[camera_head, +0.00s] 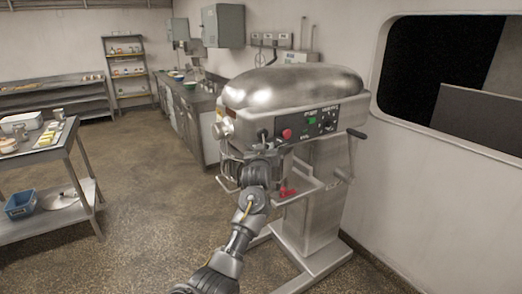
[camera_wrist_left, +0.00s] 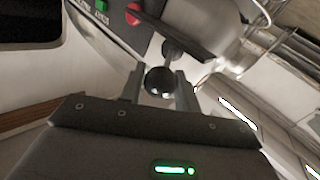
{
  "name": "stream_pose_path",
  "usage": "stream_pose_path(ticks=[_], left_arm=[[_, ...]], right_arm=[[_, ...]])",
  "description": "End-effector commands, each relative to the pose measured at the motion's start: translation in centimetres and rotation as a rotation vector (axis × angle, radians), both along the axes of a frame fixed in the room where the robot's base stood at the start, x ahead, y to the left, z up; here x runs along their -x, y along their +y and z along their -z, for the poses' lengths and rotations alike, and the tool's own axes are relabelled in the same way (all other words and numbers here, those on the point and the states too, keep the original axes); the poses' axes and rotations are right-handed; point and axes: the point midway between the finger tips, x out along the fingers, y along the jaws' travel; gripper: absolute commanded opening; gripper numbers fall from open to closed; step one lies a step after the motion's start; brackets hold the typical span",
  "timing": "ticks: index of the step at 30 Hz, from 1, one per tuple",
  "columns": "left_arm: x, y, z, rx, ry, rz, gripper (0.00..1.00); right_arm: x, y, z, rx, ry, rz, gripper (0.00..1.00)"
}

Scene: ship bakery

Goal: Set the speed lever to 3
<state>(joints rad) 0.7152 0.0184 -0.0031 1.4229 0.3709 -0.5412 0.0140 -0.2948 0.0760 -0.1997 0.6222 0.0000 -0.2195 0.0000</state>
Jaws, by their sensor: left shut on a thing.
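The speed lever (camera_wrist_left: 160,80) ends in a round black knob, seen in the left wrist view with its stem running up to a dark plate on the mixer. My left gripper (camera_wrist_left: 158,88) is shut on this knob, one finger on each side. In the head view my left gripper (camera_head: 262,147) reaches the front left of the mixer (camera_head: 295,88), and it mostly hides the lever. I cannot read any speed marks or tell the lever's setting. My right gripper is not in view.
The mixer's panel has a red button (camera_head: 287,133) and a green button (camera_head: 312,120). A crank handle (camera_head: 356,134) sticks out on the right. A bowl frame with a red part (camera_head: 288,192) is below. A steel table (camera_head: 45,150) stands at left, with open floor between.

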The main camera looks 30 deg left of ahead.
Motion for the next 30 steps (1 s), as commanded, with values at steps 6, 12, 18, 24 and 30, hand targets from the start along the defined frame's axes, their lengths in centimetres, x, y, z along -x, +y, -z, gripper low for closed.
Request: stream_pose_path(ticks=[6,12,18,24,30], left_arm=[[0.2,0.2,0.0,-0.003,0.000,0.012,0.00],[0.3,0.4,0.0,-0.003,0.000,0.009,0.00],[0.3,0.5,0.0,-0.003,0.001,0.007,0.52],[0.2,0.3,0.0,-0.002,0.000,0.008,0.52],[1.0,0.1,0.2,0.000,-0.001,0.008,0.52]], right_arm=[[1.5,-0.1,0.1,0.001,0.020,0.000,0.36],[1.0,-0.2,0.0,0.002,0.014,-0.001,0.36],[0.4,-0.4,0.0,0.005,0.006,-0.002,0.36],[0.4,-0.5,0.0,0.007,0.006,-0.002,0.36],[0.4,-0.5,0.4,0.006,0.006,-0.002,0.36]])
